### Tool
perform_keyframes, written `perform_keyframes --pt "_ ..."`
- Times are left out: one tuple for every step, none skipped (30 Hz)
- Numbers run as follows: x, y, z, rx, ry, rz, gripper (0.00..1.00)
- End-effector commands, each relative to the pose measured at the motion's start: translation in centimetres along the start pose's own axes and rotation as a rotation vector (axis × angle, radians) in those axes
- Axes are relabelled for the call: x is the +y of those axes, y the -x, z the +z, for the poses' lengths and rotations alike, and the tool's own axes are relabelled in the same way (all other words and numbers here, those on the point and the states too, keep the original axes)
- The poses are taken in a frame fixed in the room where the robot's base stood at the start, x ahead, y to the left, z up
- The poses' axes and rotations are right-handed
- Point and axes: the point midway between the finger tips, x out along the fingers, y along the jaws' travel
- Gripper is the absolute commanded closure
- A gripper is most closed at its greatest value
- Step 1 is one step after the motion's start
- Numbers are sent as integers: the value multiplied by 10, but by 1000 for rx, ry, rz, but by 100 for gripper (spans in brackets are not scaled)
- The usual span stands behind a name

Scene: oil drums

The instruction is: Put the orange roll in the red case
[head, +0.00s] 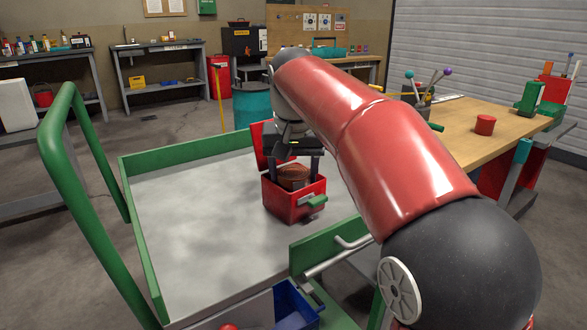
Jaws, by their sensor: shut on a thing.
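The red case (290,208) stands open on the green-edged cart (190,210), with its lid raised at the back left and a green latch on its front. The orange roll (294,180), brownish-orange and coiled, is at the case's opening. Its lower part is hidden by the front wall, so I cannot tell whether it touches the bottom. My gripper (294,170) points down over the case, with one dark finger on each side of the roll, and is shut on it. My red arm reaches in from the right and hides part of the gripper.
The cart's left and middle surface is clear. Its green handle (85,200) rises at left, and a blue bin (297,303) is at the front. A wooden workbench (460,128) at right holds a red cylinder (485,124) and tools. A teal drum (252,108) stands behind.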

Motion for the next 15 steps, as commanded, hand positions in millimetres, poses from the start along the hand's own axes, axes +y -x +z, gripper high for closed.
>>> perform_keyframes --pt "0 1 0 1 0 0 65" --pt "0 1 0 1 0 0 36" --pt "0 1 0 1 0 0 31" --pt "0 1 0 1 0 0 30" --pt "0 1 0 1 0 0 30" --pt "0 1 0 1 0 0 30" --pt "0 1 0 1 0 0 30" --pt "0 1 0 1 0 -1 30" --pt "0 1 0 1 0 -1 30" --pt "0 1 0 1 0 -1 30" --pt "0 1 0 1 0 -1 30" --pt "0 2 -1 1 0 -1 30" --pt "0 4 -1 2 0 -1 30" --pt "0 6 -2 2 1 -1 30" --pt "-1 10 -3 3 1 -1 30"
